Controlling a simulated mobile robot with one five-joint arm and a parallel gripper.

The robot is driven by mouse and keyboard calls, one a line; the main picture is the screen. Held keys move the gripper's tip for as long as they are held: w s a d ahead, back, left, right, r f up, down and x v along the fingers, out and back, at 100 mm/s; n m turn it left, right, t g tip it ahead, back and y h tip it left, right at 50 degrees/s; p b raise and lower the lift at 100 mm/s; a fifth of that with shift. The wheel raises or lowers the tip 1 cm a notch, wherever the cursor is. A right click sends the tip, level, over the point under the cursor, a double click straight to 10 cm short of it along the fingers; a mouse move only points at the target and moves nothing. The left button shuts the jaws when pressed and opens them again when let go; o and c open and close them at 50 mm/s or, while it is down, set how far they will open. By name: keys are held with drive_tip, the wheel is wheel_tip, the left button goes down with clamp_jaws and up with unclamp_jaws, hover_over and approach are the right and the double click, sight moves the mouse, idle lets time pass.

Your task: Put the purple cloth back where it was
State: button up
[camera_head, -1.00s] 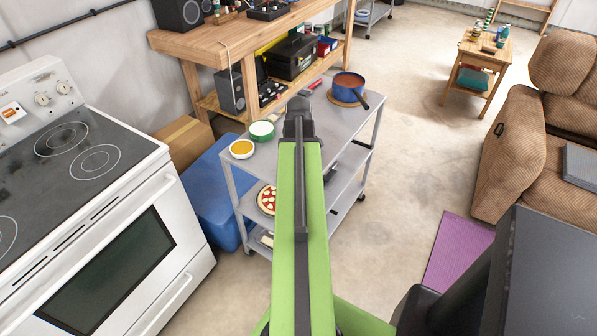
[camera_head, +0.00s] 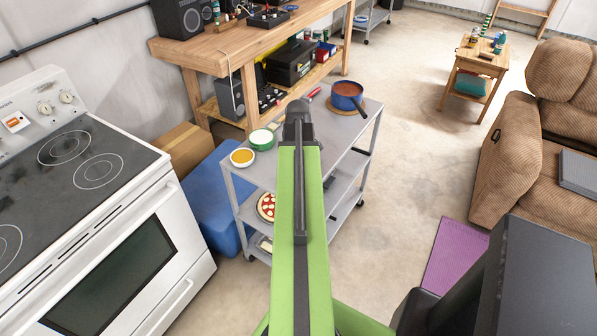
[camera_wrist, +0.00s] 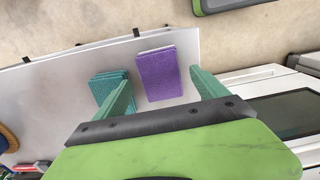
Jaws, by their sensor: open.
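The purple cloth (camera_wrist: 158,75) is a small folded rectangle lying on the grey cart top in the wrist view. A folded teal cloth (camera_wrist: 106,84) lies just left of it. My gripper (camera_wrist: 162,76) is open and empty, with one teal finger on each side of the purple cloth in the picture; I cannot tell the height gap. In the head view my arm reaches over the grey cart (camera_head: 336,136) and hides both cloths.
The cart top also holds a blue pot (camera_head: 347,96), a green-rimmed bowl (camera_head: 262,139) and a yellow-filled bowl (camera_head: 242,157). A white stove (camera_head: 95,200) stands left, a wooden workbench (camera_head: 235,40) behind. A purple mat (camera_head: 453,255) lies on the floor near the brown recliner (camera_head: 510,150).

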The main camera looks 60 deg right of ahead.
wheel_tip(320, 180, up, 10)
drive_tip(key=p, duration=0.8)
drive_tip(key=shift+f, duration=0.25)
drive_tip(key=shift+f, duration=0.1)
drive_tip(key=w+a, duration=1.7)
drive_tip(key=a, duration=0.3)
drive_tip(key=w+a, duration=0.2)
drive_tip(key=a, duration=1.3)
drive_tip(key=w+a, duration=0.3)
drive_tip(key=a, duration=1.2)
drive_tip(key=shift+w, duration=0.2)
drive_tip(key=shift+a, duration=0.1)
